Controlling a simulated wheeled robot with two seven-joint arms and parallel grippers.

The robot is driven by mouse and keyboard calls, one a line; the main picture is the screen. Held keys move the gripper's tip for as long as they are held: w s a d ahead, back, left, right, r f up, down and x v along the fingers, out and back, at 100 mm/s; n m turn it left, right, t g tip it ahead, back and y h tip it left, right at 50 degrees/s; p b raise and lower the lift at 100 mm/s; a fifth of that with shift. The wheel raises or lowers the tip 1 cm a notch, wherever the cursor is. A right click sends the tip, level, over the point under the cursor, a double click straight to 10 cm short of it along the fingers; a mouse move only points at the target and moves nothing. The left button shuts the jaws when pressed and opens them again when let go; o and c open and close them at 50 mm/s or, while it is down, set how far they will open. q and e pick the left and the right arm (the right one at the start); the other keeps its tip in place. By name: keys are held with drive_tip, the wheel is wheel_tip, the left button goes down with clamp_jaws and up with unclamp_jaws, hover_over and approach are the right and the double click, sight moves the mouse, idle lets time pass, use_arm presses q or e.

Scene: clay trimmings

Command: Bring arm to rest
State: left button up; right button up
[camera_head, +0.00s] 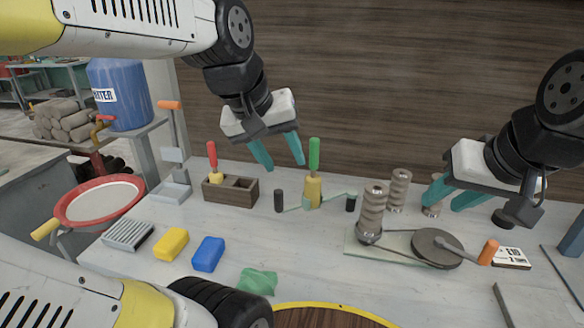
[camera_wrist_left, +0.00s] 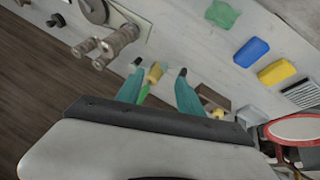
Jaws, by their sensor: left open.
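My left gripper (camera_head: 286,166) hangs in the air above the back of the workbench (camera_head: 330,285), its teal fingers apart with nothing between them in the head view. A green-handled tool (camera_head: 314,155) stands upright with a yellow lower part, just right of these fingertips. In the left wrist view my left gripper (camera_wrist_left: 160,70) shows both fingers spread, with the tool's yellow part (camera_wrist_left: 155,73) seen between the tips; contact is not visible.
A wooden box (camera_head: 240,194) holds a red-handled tool (camera_head: 212,155). Coiled cylinders (camera_head: 373,205) and a disc with a crank (camera_head: 437,248) stand on a plate at the right. Yellow (camera_head: 171,244) and blue (camera_head: 208,254) blocks and a green cloth (camera_head: 257,281) lie at the front left.

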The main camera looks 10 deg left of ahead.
use_arm(q)
drive_tip(key=s+f+m, duration=0.1)
drive_tip(key=s+f+m+t, duration=0.1)
drive_tip(key=s+m, duration=0.1)
drive_tip(key=shift+s+d+f, duration=0.1)
